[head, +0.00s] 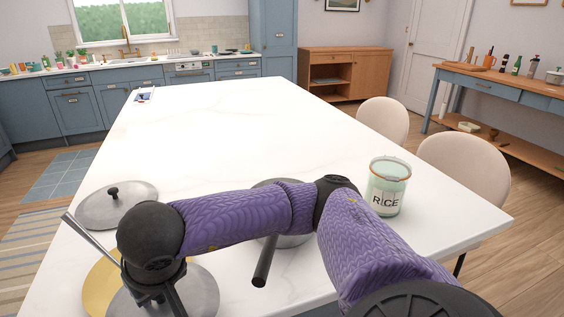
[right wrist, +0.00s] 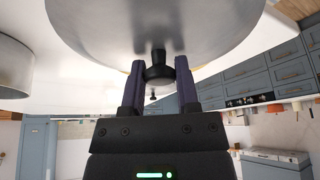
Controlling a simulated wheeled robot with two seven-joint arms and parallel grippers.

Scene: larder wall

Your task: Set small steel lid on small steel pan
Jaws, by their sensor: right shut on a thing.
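My right gripper (right wrist: 160,78) is shut on the black knob (right wrist: 159,72) of a round steel lid (right wrist: 120,25). In the head view this lid (head: 203,294) hangs under the gripper (head: 166,299) near the front left of the table, partly hidden by it. A steel pan (head: 292,241) with a black handle (head: 264,262) stands on the table to the right of the lid. My right arm hides much of the pan. A steel pan wall (right wrist: 22,72) shows at the left of the wrist view, apart from the lid. My left gripper is not in view.
Another steel lid with a black knob (head: 105,211) lies at the left of the white table (head: 220,120). A gold round thing (head: 97,284) lies partly under the held lid. A rice jar (head: 388,187) stands on the right. The table's far half is mostly clear.

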